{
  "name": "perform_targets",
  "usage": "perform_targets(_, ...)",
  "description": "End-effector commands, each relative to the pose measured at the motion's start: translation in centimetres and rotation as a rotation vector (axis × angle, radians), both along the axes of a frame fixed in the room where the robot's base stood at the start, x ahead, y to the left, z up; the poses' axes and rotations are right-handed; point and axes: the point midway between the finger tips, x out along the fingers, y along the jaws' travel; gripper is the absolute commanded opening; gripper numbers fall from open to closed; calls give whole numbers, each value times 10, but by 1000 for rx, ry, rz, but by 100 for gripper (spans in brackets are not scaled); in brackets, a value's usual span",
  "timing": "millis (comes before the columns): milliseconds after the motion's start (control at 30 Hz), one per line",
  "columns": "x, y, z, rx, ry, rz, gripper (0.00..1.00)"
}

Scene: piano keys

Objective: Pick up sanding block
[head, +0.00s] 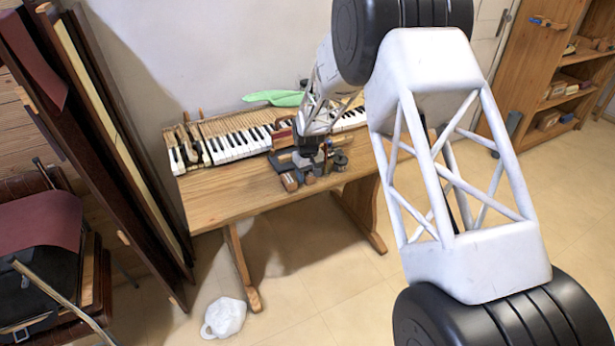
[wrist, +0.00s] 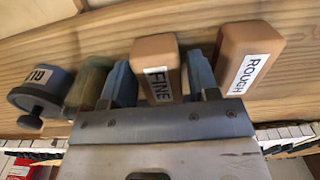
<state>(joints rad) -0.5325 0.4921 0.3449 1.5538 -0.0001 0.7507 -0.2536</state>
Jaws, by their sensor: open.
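My gripper (wrist: 160,80) is open, its two blue-grey fingers pointing at the wooden table. A tan sanding block labelled FINE (wrist: 157,60) shows between the fingers in the wrist view, with a gap on each side. How deep the fingers reach around it is unclear. A second tan block labelled ROUGH (wrist: 250,55) stands just right of the right finger. In the head view my gripper (head: 307,162) is low over the table, and a small brown block (head: 289,182) shows at the table's front edge; its label is unreadable there.
A grey jar (wrist: 40,92) and a brownish-green item (wrist: 88,82) lie left of the fingers. The piano keyboard (head: 235,145) runs along the table's (head: 222,194) back, with a green feather-shaped item (head: 275,97) behind it. The table's left front is clear.

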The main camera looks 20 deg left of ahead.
Motion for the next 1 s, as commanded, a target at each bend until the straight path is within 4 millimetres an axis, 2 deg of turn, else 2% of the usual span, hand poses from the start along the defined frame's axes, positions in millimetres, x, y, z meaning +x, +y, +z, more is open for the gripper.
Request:
perform_targets(133, 0, 0, 0, 0, 0, 0, 53)
perform_targets(400, 0, 0, 0, 0, 0, 0, 15)
perform_targets(767, 0, 0, 5, 1, -1, 0, 14)
perform_targets(1000, 0, 0, 24, 1, -1, 0, 14)
